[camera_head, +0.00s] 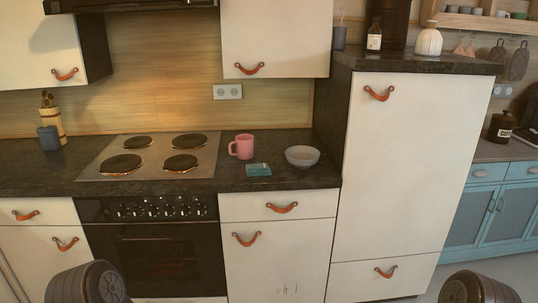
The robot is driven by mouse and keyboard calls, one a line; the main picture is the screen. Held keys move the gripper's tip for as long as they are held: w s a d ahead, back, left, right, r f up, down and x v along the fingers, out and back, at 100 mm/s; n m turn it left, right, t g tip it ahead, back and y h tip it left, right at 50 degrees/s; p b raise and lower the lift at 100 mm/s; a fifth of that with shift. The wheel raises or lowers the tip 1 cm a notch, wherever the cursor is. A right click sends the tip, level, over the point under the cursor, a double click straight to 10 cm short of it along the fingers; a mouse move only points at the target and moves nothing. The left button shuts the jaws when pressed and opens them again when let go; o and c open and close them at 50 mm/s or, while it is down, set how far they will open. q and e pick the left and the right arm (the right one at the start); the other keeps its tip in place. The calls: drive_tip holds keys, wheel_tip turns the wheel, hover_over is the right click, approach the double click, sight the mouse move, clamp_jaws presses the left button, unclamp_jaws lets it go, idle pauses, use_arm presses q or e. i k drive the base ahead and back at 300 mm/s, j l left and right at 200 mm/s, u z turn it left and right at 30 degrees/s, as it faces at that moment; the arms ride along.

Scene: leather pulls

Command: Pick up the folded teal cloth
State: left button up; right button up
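The folded teal cloth (258,169) lies flat on the dark countertop (230,186), to the right of the stove top and near the counter's front edge. A pink mug (242,146) stands just behind it, and a pale bowl (302,156) sits to its right. Dark rounded parts of my arms show at the bottom left and bottom right corners, well below and apart from the cloth. Neither gripper's fingers are in view.
The stove top (153,156) has several dark burners with an orange glow around them. A tall white cabinet (405,170) bounds the counter on the right. A blue cup (48,138) and a utensil holder (54,122) stand at the left. Upper cabinets overhang the counter.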

sight(253, 169)
drive_tip(key=i+j+z, duration=0.1)
drive_tip(key=i+z, duration=0.25)
drive_tip(key=i, duration=0.15)
drive_tip(key=i+j+z, duration=0.3)
drive_tip(key=i, duration=0.15)
drive_tip(key=i+j+z, duration=0.35)
drive_tip(key=i+l, duration=0.05)
drive_tip(key=i, duration=0.05)
